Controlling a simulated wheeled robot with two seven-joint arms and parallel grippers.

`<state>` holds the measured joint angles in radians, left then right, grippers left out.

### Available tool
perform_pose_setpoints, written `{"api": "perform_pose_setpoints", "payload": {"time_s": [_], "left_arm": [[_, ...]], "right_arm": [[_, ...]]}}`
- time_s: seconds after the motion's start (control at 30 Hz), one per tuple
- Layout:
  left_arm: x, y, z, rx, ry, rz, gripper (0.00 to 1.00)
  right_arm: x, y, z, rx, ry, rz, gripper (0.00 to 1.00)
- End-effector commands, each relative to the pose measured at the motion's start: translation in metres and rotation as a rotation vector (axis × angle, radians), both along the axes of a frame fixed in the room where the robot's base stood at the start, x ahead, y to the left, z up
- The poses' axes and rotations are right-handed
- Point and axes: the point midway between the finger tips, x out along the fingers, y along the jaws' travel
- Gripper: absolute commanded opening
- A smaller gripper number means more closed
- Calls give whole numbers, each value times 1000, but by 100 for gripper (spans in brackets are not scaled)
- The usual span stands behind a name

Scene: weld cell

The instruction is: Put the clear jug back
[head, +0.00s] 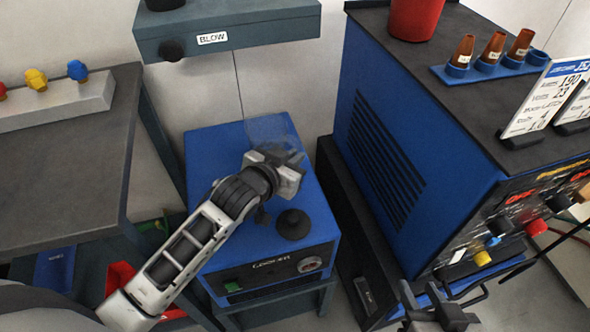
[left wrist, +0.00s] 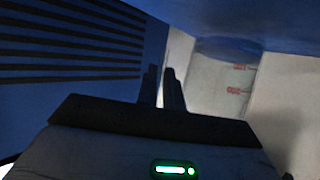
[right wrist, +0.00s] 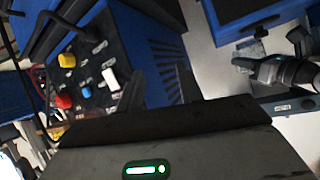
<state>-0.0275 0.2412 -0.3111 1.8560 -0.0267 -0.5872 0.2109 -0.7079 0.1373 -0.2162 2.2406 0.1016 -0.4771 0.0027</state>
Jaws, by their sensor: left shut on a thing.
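The clear jug (head: 268,130) is see-through and hard to make out in the head view. It shows just beyond my left gripper (head: 286,165), over the back part of the blue cooler (head: 210,150). In the left wrist view the jug (left wrist: 222,80) has red marks and lies beyond the nearly closed fingers (left wrist: 165,90). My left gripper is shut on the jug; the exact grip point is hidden. I cannot tell whether the jug's base touches the cooler top. My right gripper (head: 442,308) is open and empty, low in front of the welder.
A black round cap (head: 293,224) stands on the cooler top near its front. The tall blue welder (head: 400,130) rises on the right. A blue-grey shelf labelled BLOW (head: 240,28) overhangs behind. A grey bench (head: 70,170) is at left, with a red bin (head: 122,282) below.

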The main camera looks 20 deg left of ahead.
Motion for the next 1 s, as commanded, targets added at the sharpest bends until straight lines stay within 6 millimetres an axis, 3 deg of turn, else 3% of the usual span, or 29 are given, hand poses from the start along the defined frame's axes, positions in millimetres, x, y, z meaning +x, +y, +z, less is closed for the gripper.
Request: {"api": "perform_pose_setpoints", "payload": {"time_s": [0.03, 0.1, 0.33, 0.53, 0.63, 1.0], "left_arm": [[0, 1, -15, 1, -2, 0, 0], [-1, 1, -20, 2, -3, 2, 0], [-1, 2, -16, 1, -2, 3, 0], [-1, 2, -20, 0, 0, 3, 0], [-1, 2, -21, 0, 2, 4, 30], [-3, 2, -16, -1, 1, 3, 30]], "right_arm": [[0, 0, -14, -2, -7, 3, 36], [0, 0, -16, -4, -16, 4, 36], [1, 1, -4, -2, -35, 5, 36], [0, 1, -6, -5, -32, 9, 36], [-1, 1, -7, -6, -29, 10, 36], [-2, 1, -8, -7, -24, 11, 36]]}}
